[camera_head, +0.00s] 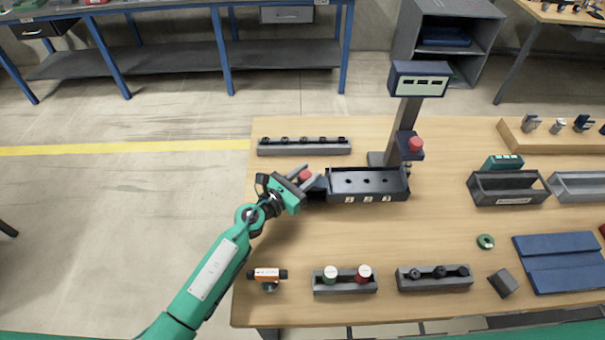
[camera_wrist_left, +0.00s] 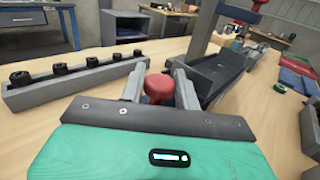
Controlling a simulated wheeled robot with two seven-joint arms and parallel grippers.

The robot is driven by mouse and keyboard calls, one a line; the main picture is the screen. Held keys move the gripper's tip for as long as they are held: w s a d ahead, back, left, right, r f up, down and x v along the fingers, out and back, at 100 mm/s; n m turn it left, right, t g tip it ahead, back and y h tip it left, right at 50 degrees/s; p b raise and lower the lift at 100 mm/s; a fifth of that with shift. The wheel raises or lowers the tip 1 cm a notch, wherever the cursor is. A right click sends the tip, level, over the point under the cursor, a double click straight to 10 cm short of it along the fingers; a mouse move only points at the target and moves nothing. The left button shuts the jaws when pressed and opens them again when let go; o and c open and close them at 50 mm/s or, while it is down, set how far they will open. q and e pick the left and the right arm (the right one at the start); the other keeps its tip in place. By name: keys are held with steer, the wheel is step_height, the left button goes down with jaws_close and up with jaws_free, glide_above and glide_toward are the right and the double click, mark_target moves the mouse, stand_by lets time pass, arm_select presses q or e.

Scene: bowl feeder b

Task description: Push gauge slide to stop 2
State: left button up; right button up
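The gauge (camera_head: 368,197) is a dark bed with a row of holes and white number labels on its front; the digits are too small to read. It also shows in the wrist view (camera_wrist_left: 222,72). A red knob (camera_head: 305,175), apparently the slide's, stands just off the bed's left end. My left gripper (camera_head: 306,178) is at the knob, one finger on each side. The slide's body is mostly hidden. My right gripper is not in view.
A grey strip with several black pegs (camera_head: 304,151) lies behind the gripper. A post with a display (camera_head: 418,79) and a red button (camera_head: 415,144) stand behind the gauge. Toward the front are an orange-white part (camera_head: 267,273) and two grey holders (camera_head: 345,287). The table before the gauge is clear.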

arm_select(q)
steer(key=shift+o, duration=1.4)
steer(key=b+v, duration=0.2)
steer(key=v, duration=1.2)
steer(key=shift+b, duration=0.4)
